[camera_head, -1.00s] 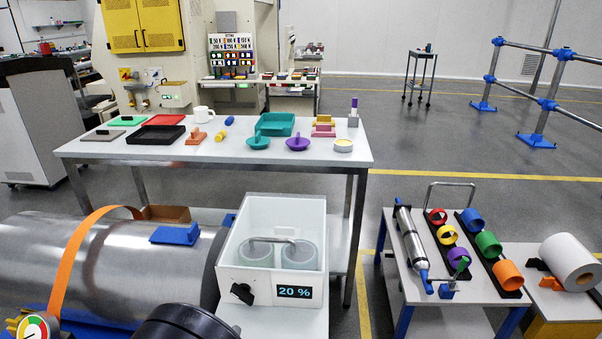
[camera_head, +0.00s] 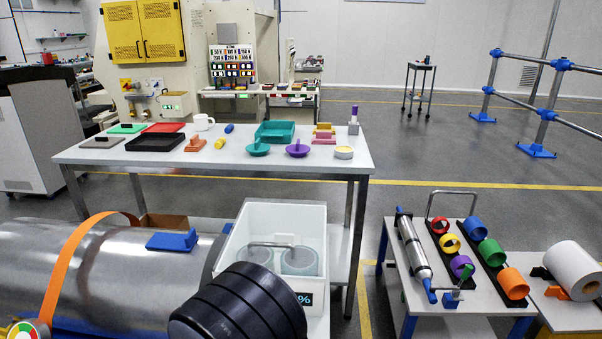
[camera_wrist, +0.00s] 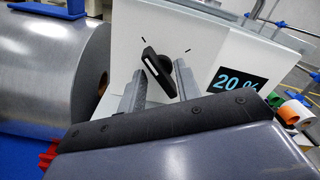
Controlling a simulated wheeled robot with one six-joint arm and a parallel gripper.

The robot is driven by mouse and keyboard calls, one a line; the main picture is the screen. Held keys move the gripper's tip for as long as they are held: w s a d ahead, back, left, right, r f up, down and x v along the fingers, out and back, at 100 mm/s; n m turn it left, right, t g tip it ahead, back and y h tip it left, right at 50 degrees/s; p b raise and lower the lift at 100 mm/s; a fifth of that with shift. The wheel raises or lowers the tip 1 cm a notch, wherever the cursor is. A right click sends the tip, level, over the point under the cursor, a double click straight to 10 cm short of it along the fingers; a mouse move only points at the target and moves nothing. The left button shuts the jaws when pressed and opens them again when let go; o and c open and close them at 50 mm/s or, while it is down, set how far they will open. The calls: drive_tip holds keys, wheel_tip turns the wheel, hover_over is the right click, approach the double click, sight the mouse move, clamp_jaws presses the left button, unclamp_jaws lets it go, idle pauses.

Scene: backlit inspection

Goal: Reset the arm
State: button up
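My gripper (camera_wrist: 160,82) is open in the wrist view, its two grey fingers apart and nothing held between them. A black knob (camera_wrist: 158,72) on the front of a white box shows between the fingertips; I cannot tell how far it is from them. Beside it, a display reads "20 %" (camera_wrist: 238,88). In the head view my black ribbed arm part covers the knob and most of the display (camera_head: 305,299). The white box (camera_head: 232,250) holds two round containers (camera_head: 298,261) under a grey bar. My gripper's fingers are hidden in the head view.
A large metal cylinder (camera_head: 110,275) with an orange strap lies left of the box. Behind stands a table (camera_head: 100,157) with trays and small objects. At right, a cart (camera_head: 400,270) holds a syringe-like tube and coloured rings. Floor shows between table and cart.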

drive_tip(key=m+b, duration=0.3)
drive_tip(key=m, duration=0.1)
drive_tip(key=shift+f+b, duration=0.15)
drive_tip(key=shift+b, duration=0.15)
drive_tip(key=shift+m+b, duration=0.35)
drive_tip(key=shift+m, duration=0.45)
